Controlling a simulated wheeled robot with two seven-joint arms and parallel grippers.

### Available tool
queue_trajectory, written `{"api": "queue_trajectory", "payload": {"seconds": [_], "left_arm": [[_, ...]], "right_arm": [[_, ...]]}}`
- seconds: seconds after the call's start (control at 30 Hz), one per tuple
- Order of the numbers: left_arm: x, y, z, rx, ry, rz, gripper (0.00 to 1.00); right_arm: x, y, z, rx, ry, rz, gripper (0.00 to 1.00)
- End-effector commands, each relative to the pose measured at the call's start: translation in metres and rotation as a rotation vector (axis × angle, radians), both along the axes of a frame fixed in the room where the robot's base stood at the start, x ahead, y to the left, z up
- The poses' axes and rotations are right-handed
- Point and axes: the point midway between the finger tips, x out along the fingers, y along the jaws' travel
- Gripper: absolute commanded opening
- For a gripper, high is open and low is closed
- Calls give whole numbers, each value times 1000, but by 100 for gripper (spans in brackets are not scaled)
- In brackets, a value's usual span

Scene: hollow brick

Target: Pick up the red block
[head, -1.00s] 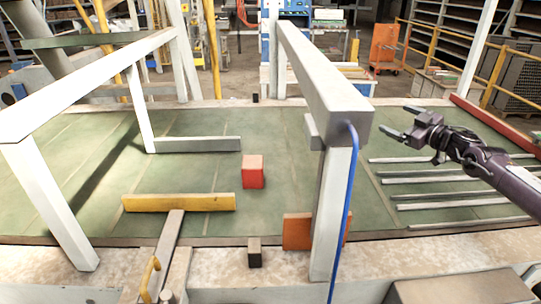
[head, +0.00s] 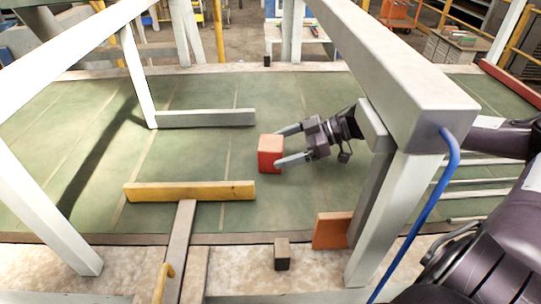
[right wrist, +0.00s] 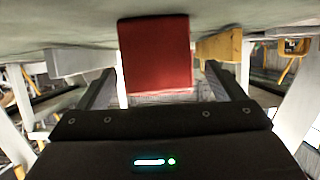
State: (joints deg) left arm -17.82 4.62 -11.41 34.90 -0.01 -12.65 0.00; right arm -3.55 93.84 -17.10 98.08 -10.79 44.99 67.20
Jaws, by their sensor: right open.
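The red block (head: 270,154) stands on the green floor in the middle of the head view, beyond the yellow beam. My right gripper (head: 280,146) reaches in from the right behind the white post, with its two fingers open and their tips at the block's right side. In the right wrist view the red block (right wrist: 155,55) lies ahead, in line with the gap between the open fingers (right wrist: 155,85). I cannot tell whether a finger touches it. My left gripper does not show.
A yellow beam (head: 190,191) lies in front of the block, and a grey beam (head: 205,118) lies behind it to the left. A white frame (head: 395,80) with a blue cable (head: 425,205) stands over my right arm. An orange block (head: 332,230) leans by its post.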

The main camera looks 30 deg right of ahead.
Motion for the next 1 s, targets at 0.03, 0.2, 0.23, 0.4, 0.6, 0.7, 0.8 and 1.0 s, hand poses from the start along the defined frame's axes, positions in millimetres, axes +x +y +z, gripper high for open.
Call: {"api": "queue_trajectory", "payload": {"seconds": [0.03, 0.2, 0.23, 0.4, 0.6, 0.7, 0.8, 1.0], "left_arm": [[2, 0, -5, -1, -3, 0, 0], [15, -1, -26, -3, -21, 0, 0], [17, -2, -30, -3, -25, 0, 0], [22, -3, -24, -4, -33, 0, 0], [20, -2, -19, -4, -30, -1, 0], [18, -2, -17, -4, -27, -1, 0], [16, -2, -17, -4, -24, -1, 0], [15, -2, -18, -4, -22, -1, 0]], "right_arm": [[2, 1, -2, 3, -5, -1, 89], [10, 9, -7, 5, -9, 0, 89], [12, 11, -8, 5, -9, 1, 89], [19, 15, -3, 6, -10, -7, 89], [27, 29, -7, 6, -6, -1, 89], [31, 35, -10, 2, -6, -1, 89], [32, 37, -14, 0, -2, 0, 89], [32, 37, -15, -1, -2, 0, 89]]}}
